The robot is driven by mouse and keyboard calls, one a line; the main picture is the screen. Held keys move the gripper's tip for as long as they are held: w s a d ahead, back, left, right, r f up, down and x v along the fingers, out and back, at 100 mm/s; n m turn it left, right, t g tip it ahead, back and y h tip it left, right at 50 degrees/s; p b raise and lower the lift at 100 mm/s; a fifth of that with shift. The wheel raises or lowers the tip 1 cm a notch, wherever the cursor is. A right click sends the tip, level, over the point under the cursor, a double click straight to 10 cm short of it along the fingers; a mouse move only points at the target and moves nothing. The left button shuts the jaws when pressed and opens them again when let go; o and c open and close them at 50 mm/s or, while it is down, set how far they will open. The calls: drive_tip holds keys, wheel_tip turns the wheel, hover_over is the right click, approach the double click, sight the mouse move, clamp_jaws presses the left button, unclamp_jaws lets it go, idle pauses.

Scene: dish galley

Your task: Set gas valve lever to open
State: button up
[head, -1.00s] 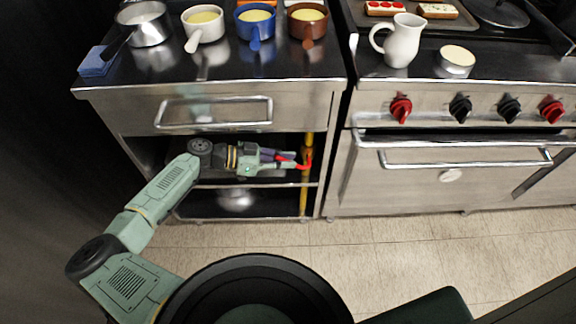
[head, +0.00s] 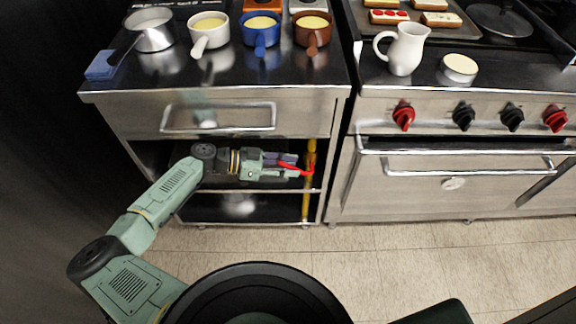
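The yellow gas pipe (head: 306,204) stands upright at the right side of the open shelf bay under the left counter. The red valve lever (head: 297,168) is at the pipe, pointing left and bent, with its end among my fingers. My gripper (head: 291,166) reaches into the bay from the left, its fingers pointing right at the lever. The fingers overlap the lever in this view. It is too small to tell whether they are closed on it or only touching. The valve body is partly hidden.
A drawer with a bar handle (head: 218,117) sits just above my forearm. Shelf boards (head: 260,190) lie below it. Pots, a blue sponge (head: 105,64) and a white jug (head: 402,49) stand on the counters. The stove (head: 450,180) is to the right; floor ahead is clear.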

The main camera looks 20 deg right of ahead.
drive_tip(key=v, duration=1.2)
drive_tip(key=shift+f, duration=0.1)
drive_tip(key=shift+c, duration=0.3)
